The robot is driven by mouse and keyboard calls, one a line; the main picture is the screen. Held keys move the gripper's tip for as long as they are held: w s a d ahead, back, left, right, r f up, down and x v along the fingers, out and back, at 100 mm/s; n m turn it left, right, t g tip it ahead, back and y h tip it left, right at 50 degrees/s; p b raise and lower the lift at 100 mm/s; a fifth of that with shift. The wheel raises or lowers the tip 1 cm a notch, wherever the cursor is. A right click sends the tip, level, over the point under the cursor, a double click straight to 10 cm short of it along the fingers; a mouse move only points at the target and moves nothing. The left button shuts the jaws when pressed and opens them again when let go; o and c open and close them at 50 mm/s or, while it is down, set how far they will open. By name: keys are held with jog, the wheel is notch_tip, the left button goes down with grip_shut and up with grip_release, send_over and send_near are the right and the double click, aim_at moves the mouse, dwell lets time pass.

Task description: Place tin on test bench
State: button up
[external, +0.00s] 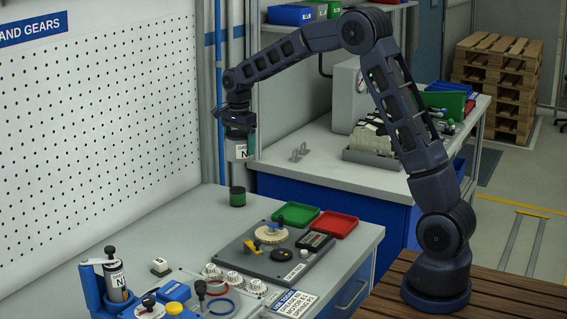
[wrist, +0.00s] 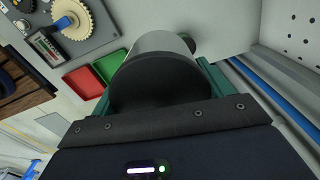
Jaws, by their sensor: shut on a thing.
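My gripper (external: 238,130) is shut on a tin (external: 237,150), holding it above the far end of the near bench. The tin is a grey cylinder with a pale label; part of a letter N shows. In the wrist view the tin (wrist: 168,72) sits between green fingers, its dark round end facing the camera. The bench (external: 345,238) has a light grey top. A short dark cylinder with a green band (external: 237,197) stands on it below the held tin, clear of it.
A grey panel (external: 250,262) with a gear lies beside green (external: 297,215) and red (external: 335,224) trays. A blue holder (external: 92,288) with a labelled cylinder stands at the front left. A pegboard wall (external: 95,130) borders the left. Bare top lies left of the dark cylinder.

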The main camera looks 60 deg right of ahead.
jog(key=s+d+m, duration=0.2)
jog(key=s+d, duration=0.1)
jog(key=d, duration=0.7)
jog(key=s+d+m, duration=0.3)
jog(key=d, duration=0.8)
jog(key=s+d+m, duration=0.2)
jog(key=s+d, duration=0.1)
jog(key=d, duration=0.7)
jog(key=s+d+f+m, duration=0.2)
jog(key=s+d+m, duration=0.5)
jog(key=s+d, duration=1.55)
jog(key=f, duration=0.6)
jog(key=w+d+f, duration=0.1)
jog(key=f, duration=0.6)
jog(key=d+f, duration=0.1)
jog(key=f, duration=0.5)
jog(key=shift+w+f, duration=0.15)
jog(key=shift+w, duration=0.15)
jog(key=shift+f, duration=0.1)
jog(key=o, duration=1.3)
